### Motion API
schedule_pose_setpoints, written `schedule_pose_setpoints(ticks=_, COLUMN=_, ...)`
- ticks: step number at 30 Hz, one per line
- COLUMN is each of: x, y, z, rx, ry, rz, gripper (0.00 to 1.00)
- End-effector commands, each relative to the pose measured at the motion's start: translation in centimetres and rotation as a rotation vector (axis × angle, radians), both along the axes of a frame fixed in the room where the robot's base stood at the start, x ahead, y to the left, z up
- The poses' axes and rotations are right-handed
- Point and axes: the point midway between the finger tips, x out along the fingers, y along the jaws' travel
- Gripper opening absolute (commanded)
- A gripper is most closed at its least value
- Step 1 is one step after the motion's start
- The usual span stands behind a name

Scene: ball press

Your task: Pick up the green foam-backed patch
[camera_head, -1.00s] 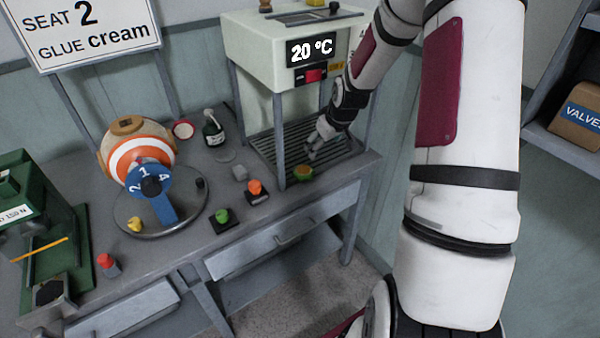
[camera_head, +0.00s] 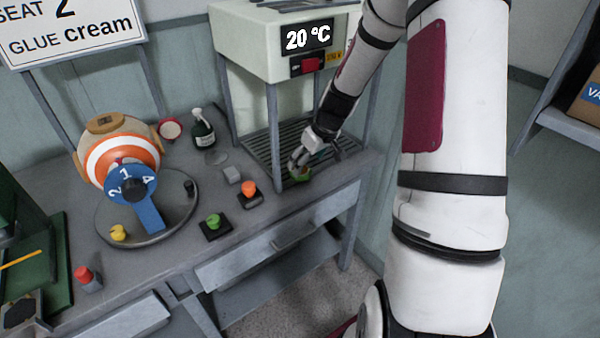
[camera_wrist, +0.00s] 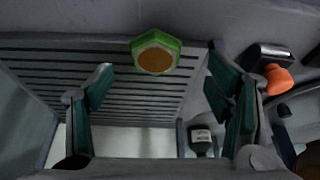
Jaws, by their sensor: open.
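The green foam-backed patch (camera_wrist: 156,53) shows in the wrist view as a green hexagonal piece with an orange-brown round face. It lies at the edge of the slatted rack, ahead of the fingertips and roughly midway between them. In the head view the patch (camera_head: 299,177) sits at the front edge of the rack, partly hidden by my gripper (camera_head: 314,160). In the wrist view my gripper (camera_wrist: 160,80) has its two fingers spread wide with nothing between them. I cannot tell how high the fingers are above the patch.
The slatted rack (camera_head: 262,150) lies under a white box reading 20 °C, with grey posts (camera_head: 276,140) close by my gripper. Left of it stand an orange-topped block (camera_head: 249,188), a green-topped block (camera_head: 213,222), a dark bottle (camera_head: 203,130) and a striped ball in a stand (camera_head: 122,160).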

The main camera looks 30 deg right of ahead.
Motion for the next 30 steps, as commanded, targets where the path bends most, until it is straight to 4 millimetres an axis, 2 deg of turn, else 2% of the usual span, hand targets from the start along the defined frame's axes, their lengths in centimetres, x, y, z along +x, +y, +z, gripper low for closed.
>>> schedule_pose_setpoints(ticks=4, x=0.4, y=-0.1, z=-0.9, rx=0.001, ry=0.0, rz=-0.001, gripper=0.73)
schedule_pose_setpoints(ticks=13, x=1.9, y=-0.3, z=-4.6, rx=0.001, ry=0.0, rz=0.0, gripper=0.73)
schedule_pose_setpoints(ticks=22, x=2.0, y=-0.3, z=-5.0, rx=0.0, ry=-0.001, rz=-0.001, gripper=0.73)
schedule_pose_setpoints(ticks=23, x=2.0, y=-0.3, z=-5.0, rx=0.0, ry=-0.001, rz=-0.001, gripper=0.71)
schedule_pose_setpoints(ticks=28, x=2.0, y=-0.3, z=-5.0, rx=-0.001, ry=-0.001, rz=0.0, gripper=0.33)
schedule_pose_setpoints(ticks=30, x=2.0, y=-0.3, z=-5.0, rx=-0.001, ry=0.0, rz=0.0, gripper=0.3)
